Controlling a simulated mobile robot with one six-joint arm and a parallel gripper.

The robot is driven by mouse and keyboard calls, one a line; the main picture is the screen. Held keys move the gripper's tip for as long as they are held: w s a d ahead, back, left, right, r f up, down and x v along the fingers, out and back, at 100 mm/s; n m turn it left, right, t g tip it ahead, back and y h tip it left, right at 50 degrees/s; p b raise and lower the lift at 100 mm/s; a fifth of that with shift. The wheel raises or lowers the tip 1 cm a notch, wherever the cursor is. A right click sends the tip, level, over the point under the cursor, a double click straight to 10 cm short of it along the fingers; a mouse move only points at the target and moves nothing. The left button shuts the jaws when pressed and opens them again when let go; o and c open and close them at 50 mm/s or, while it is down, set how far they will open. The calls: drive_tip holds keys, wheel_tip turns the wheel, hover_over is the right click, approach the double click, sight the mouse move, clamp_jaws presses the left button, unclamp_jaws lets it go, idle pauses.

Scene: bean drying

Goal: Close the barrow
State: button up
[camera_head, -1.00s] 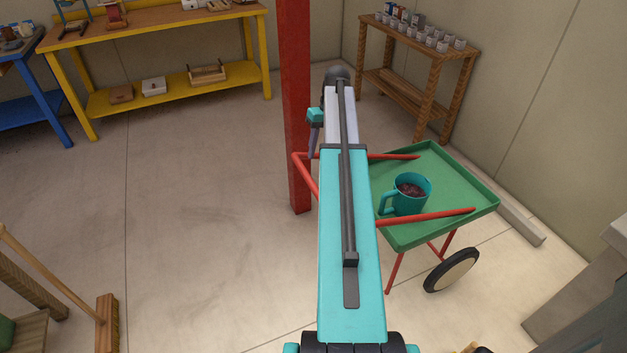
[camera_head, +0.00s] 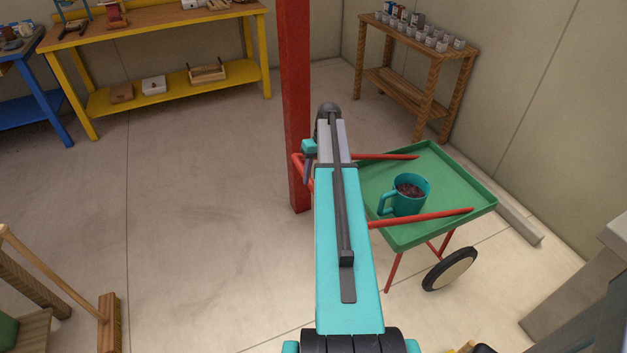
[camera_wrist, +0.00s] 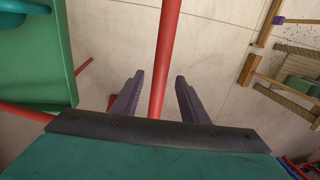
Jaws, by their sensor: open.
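The barrow is a green tray (camera_head: 440,180) with red handles (camera_head: 425,217) and a wheel (camera_head: 450,269), right of my arm in the head view. The tray also shows at the upper left of the wrist view (camera_wrist: 35,65). A thin red bar (camera_wrist: 169,35), seemingly the barrow's handle bar, runs between the fingers of my gripper (camera_wrist: 159,75). In the head view my arm hides part of the handles. A teal mug (camera_head: 410,196) with dark contents stands upright in the tray.
A red post (camera_head: 296,90) stands close behind my gripper. A wooden shelf (camera_head: 430,85) with small pots is at the back right, a yellow workbench (camera_head: 180,95) at the back left.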

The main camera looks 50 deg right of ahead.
drive_tip(key=shift+w+a+f, duration=0.1)
drive_tip(key=shift+a+f, duration=0.05)
drive_tip(key=shift+f, duration=0.5)
drive_tip(key=shift+a+f, duration=0.1)
drive_tip(key=shift+f, duration=0.55)
clamp_jaws()
